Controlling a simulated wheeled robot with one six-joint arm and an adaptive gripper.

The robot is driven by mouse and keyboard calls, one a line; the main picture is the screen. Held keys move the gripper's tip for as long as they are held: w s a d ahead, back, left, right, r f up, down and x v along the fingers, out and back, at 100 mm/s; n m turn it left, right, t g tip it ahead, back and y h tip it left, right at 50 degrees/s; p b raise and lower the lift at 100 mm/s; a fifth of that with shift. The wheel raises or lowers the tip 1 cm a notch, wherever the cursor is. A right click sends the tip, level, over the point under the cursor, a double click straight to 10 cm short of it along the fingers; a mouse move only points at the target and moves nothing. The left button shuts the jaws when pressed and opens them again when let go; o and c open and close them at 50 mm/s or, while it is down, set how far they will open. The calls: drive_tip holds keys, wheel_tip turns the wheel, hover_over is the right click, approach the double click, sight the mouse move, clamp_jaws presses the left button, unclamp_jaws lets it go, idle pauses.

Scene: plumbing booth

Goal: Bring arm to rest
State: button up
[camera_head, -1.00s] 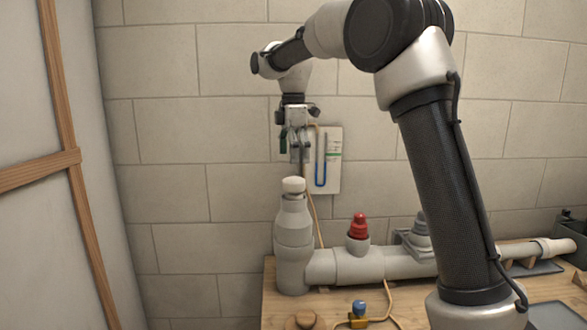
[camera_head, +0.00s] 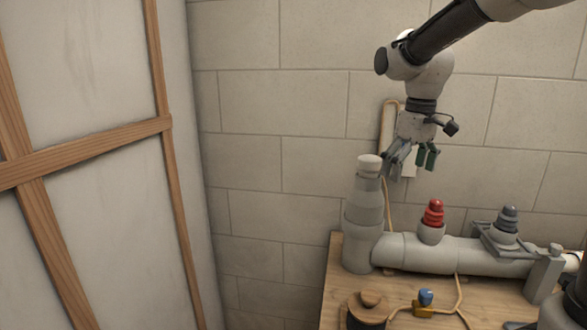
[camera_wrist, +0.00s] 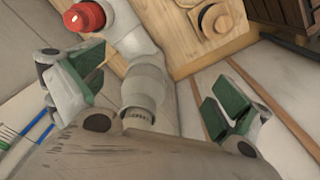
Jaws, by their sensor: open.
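My gripper (camera_head: 411,163) is open and empty. It hangs in the air above the grey pipe assembly (camera_head: 470,256), to the right of the upright pipe's white cap (camera_head: 369,163). In the wrist view my gripper's green-padded fingers (camera_wrist: 160,95) are spread wide, with nothing held between them. The upright pipe (camera_wrist: 147,88) shows below and between them. My arm reaches in from the top right in the head view.
A red-capped fitting (camera_head: 433,213) and a dark-capped fitting (camera_head: 508,220) stand on the horizontal pipe. A small blue-topped valve (camera_head: 426,297) and a round wooden piece (camera_head: 368,308) lie on the bench (camera_head: 340,281). A wood-framed partition (camera_head: 90,200) stands left.

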drive_tip(key=s+d+m+t, duration=0.1)
drive_tip(key=s+d+m, duration=0.2)
drive_tip(key=s, duration=0.8)
drive_tip(key=s+d+f+m+t, duration=0.1)
drive_tip(key=s+d+m+t, duration=0.1)
drive_tip(key=s+d, duration=0.4)
drive_tip(key=shift+s+m+t, duration=0.3)
drive_tip(key=shift+s+m, duration=0.1)
drive_tip(key=shift+s, duration=2.5)
